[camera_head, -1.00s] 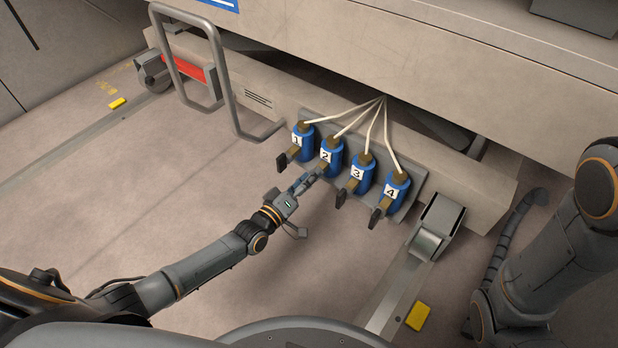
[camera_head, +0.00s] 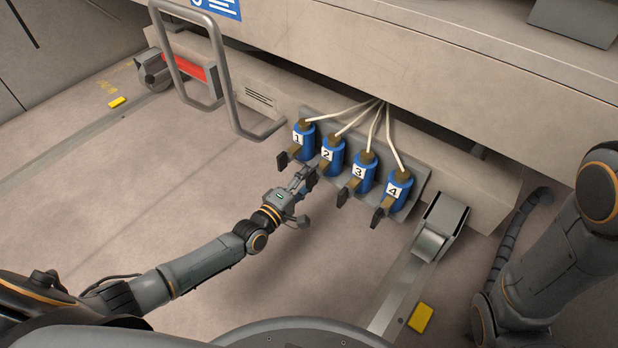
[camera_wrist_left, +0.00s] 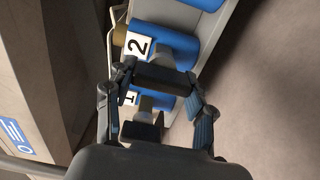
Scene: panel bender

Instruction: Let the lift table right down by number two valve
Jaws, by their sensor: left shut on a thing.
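The number two valve (camera_head: 333,152) is a blue cylinder with a brass neck and a white "2" label, second from the left in a row of numbered valves. My left gripper (camera_head: 304,181) is at its front, shut on its dark lever handle (camera_wrist_left: 160,77), which lies between the fingers in the left wrist view. The "2" label (camera_wrist_left: 138,46) shows just beyond the fingers there. The lift table's large beige upper body (camera_head: 400,60) hangs above the valves, with a gap beneath it. My right gripper is out of view.
Valve 1 (camera_head: 303,140), valve 3 (camera_head: 364,172) and valve 4 (camera_head: 398,190) stand close beside, their levers jutting forward. A grey tubular handle (camera_head: 222,75) rises at left. A yellow block (camera_head: 420,318) lies by a floor rail.

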